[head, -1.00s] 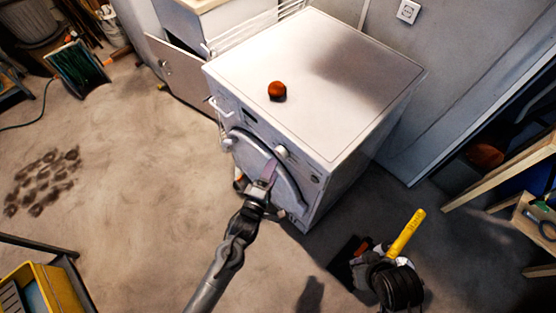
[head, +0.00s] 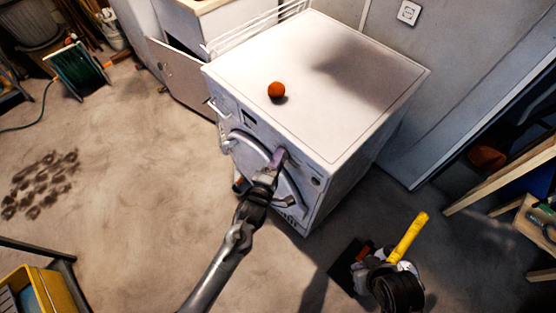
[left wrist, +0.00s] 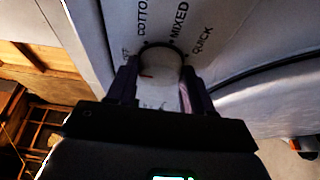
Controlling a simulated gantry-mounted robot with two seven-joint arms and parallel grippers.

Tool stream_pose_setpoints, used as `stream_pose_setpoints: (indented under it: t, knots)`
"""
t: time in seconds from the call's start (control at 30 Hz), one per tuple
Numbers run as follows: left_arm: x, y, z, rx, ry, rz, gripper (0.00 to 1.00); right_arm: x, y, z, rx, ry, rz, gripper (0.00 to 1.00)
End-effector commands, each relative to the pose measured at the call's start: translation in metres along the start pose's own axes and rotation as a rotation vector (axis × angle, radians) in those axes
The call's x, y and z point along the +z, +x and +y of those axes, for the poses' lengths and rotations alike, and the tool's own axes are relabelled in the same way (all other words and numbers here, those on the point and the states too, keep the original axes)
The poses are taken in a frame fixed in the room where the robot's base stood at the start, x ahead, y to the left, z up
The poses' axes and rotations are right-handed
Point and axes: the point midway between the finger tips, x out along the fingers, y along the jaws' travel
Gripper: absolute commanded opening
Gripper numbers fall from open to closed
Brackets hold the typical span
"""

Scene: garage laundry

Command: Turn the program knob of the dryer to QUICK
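The white dryer (head: 345,75) stands in the middle of the head view, its front facing lower left. My left gripper (head: 279,156) is at the upper front panel, where it hides the knob in the head view. In the left wrist view the round white program knob (left wrist: 160,62) sits between the two fingers of my left gripper (left wrist: 158,80). The fingers are apart, one on each side; whether they touch it is unclear. COTTON, partly cut off, MIXED and QUICK (left wrist: 202,40) are printed around the knob, QUICK on the right. A small orange mark shows at the knob's left.
An orange ball (head: 276,90) lies on the dryer top. A cabinet door (head: 180,72) stands open to the left of the dryer. The floor at left is mostly clear.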

Motion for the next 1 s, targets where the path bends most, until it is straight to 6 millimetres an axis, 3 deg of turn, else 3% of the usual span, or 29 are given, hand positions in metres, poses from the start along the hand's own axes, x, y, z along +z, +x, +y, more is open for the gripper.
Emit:
stream_pose_setpoints:
  t: [0.03,0.17,0.57,1.0]
  knots:
    - [0.0,0.0,0.0,0.0,0.0,0.0,0.39,0.0,0.0,0.0,-0.001,0.001,0.0,0.0]
    - [0.0,0.0,0.0,0.0,0.0,0.0,0.21,0.0,0.0,-0.001,-0.003,0.003,0.0,0.0]
    - [0.0,0.0,-0.003,0.031,0.074,0.001,0.21,0.002,0.005,-0.001,-0.003,0.004,0.0,0.0]
    - [-0.001,0.001,-0.007,0.17,0.41,0.0,0.21,0.008,0.026,0.0,0.003,-0.003,-0.001,0.0]
